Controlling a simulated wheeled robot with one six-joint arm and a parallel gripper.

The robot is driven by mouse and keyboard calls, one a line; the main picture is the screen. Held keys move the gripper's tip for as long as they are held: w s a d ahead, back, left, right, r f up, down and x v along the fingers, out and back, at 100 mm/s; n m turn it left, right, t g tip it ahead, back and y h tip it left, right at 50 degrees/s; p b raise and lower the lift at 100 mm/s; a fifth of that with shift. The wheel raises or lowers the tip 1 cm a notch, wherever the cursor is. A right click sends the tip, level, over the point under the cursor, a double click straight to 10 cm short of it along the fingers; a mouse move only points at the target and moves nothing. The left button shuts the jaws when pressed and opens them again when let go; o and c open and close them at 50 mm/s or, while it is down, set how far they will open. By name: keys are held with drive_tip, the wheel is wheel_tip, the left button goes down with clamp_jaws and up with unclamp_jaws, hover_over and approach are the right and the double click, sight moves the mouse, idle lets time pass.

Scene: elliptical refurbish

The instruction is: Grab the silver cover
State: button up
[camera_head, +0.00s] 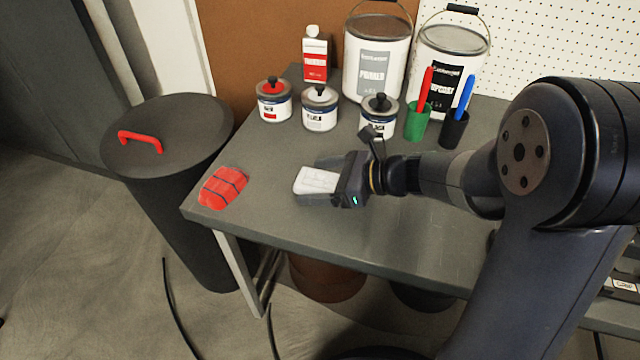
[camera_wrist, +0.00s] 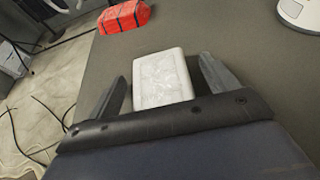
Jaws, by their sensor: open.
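The silver cover (camera_wrist: 162,78) is a pale, whitish-silver rounded block on the grey table. It also shows in the head view (camera_head: 316,181), at the middle of the table near its front edge. My gripper (camera_wrist: 160,85) is open, with one finger on each side of the cover. Gaps show between the cover and the fingers in the wrist view. The cover's near end is hidden behind the gripper body.
A red cover with dark lines (camera_head: 222,187) lies at the table's left corner. Small paint cans (camera_head: 320,108), large buckets (camera_head: 376,60), a red-and-white bottle (camera_head: 315,58) and pen cups (camera_head: 417,122) stand behind. A black bin (camera_head: 168,150) with a red handle stands left of the grey table (camera_head: 270,225).

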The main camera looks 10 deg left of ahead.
drive_tip(key=shift+c, duration=0.2)
drive_tip(key=c, duration=1.2)
